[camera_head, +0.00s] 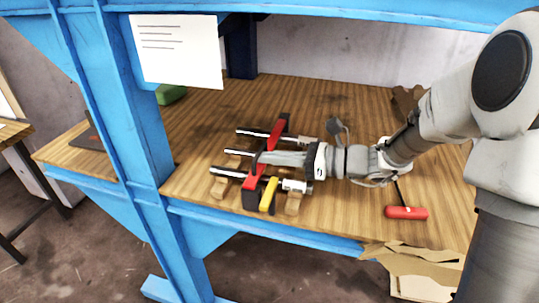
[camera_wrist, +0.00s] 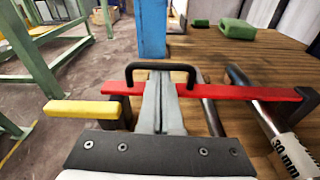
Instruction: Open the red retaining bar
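The red retaining bar (camera_head: 250,183) lies across several metal rods on the wooden workbench. In the wrist view the bar (camera_wrist: 240,92) runs side to side, with a black arched handle (camera_wrist: 163,67) on it. My gripper (camera_head: 268,158) reaches over the bar from the right. In the wrist view the fingers of my gripper (camera_wrist: 162,80) are side by side, pressed together, between the handle's two legs with their tips by its top. I cannot tell if they touch the handle. A yellow lever (camera_wrist: 82,111) sits by the bar's near end, also in the head view (camera_head: 269,193).
The rods rest on wooden supports (camera_head: 293,204). A red-handled tool (camera_head: 406,212) lies at the bench's right front. A blue post (camera_head: 133,110) stands left of the rods. A green object (camera_head: 170,94) lies behind it. Bare bench lies behind the rods.

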